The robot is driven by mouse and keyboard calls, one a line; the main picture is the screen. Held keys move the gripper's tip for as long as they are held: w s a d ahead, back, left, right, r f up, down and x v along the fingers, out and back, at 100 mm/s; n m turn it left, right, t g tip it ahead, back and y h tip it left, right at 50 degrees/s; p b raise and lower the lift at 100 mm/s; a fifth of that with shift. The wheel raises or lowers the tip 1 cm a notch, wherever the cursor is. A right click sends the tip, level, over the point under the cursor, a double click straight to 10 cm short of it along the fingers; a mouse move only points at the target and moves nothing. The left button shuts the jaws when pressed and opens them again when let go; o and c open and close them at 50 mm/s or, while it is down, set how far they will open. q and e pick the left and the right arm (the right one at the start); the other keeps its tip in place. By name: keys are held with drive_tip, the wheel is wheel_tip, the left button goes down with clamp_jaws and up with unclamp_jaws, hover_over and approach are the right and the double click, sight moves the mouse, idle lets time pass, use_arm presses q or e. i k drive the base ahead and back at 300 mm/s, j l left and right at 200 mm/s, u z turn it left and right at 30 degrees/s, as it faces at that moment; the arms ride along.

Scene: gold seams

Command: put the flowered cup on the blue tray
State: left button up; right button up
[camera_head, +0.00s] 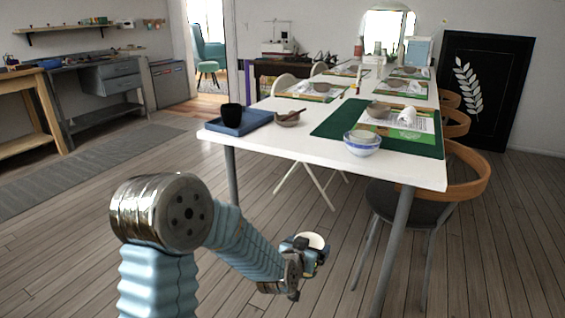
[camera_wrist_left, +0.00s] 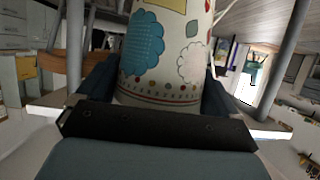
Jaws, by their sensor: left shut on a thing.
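My left gripper (camera_head: 303,251) is shut on the flowered cup (camera_head: 312,241), held in the air in front of the table's near edge and below its top. In the left wrist view the cup (camera_wrist_left: 165,50) fills the middle, cream with blue and pale flower shapes and a dotted band, between the dark fingers of my left gripper (camera_wrist_left: 160,90). The blue tray (camera_head: 240,123) lies on the near left corner of the white table, with a black cup (camera_head: 232,116) on its left part. My right gripper is not in view.
The white table (camera_head: 290,135) also bears a small bowl with a brush (camera_head: 287,119), a blue-and-white bowl (camera_head: 362,143) and a green mat (camera_head: 335,118). A wooden-backed chair (camera_head: 466,172) stands at the right.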

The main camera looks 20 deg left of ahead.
sight(252, 118)
drive_tip(key=j+z, duration=0.3)
drive_tip(key=j, duration=2.05)
